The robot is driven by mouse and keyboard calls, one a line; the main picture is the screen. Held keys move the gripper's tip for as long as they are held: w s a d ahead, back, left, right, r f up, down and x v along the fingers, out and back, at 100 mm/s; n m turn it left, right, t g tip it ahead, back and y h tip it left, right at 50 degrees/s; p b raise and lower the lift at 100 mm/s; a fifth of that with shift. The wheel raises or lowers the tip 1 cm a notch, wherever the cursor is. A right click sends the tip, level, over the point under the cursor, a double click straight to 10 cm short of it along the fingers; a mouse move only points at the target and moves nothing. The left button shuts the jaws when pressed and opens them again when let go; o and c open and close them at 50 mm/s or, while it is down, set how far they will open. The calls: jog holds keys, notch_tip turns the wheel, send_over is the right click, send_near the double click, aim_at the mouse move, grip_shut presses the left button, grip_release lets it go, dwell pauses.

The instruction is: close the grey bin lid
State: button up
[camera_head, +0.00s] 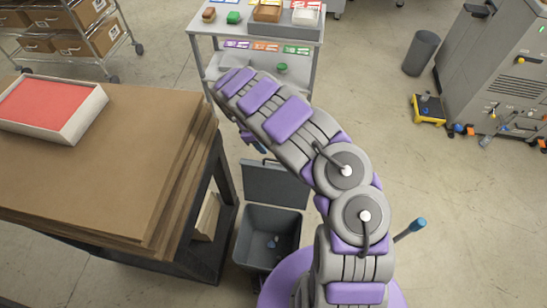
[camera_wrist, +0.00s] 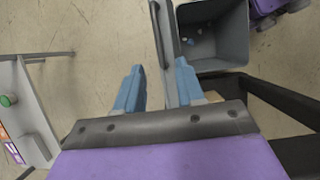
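The grey bin (camera_head: 268,238) stands on the floor with its top open and a few small things inside. Its grey lid (camera_head: 275,185) is raised at the back edge, roughly upright. In the wrist view the bin (camera_wrist: 222,38) is at upper right and the lid (camera_wrist: 163,40) shows nearly edge-on. My gripper (camera_wrist: 158,68) is open, its two blue fingers apart. The lid's strip runs down the picture between them, closer to the right finger; I cannot tell whether they touch. In the head view my arm hides most of the gripper.
A table with stacked brown boards (camera_head: 100,170) and a red-topped white tray (camera_head: 52,108) stands left of the bin. A grey shelf cart (camera_head: 205,62) is behind it. A dark waste bin (camera_head: 421,53) and a grey machine (camera_head: 490,75) stand right, beyond open floor.

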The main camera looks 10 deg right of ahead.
aim_at(274, 160)
jog(key=x, duration=0.4)
jog(key=d+b+x, duration=0.1)
jog(key=x, duration=0.4)
jog(key=shift+d+b, duration=0.2)
jog(key=shift+b, duration=0.1)
jog(key=shift+a+f, duration=0.1)
jog(key=shift+a, duration=0.7)
jog(key=shift+d, duration=0.7)
jog(key=c, duration=0.6)
grip_shut()
jog(key=shift+a, duration=0.15)
jog(key=shift+a, duration=0.1)
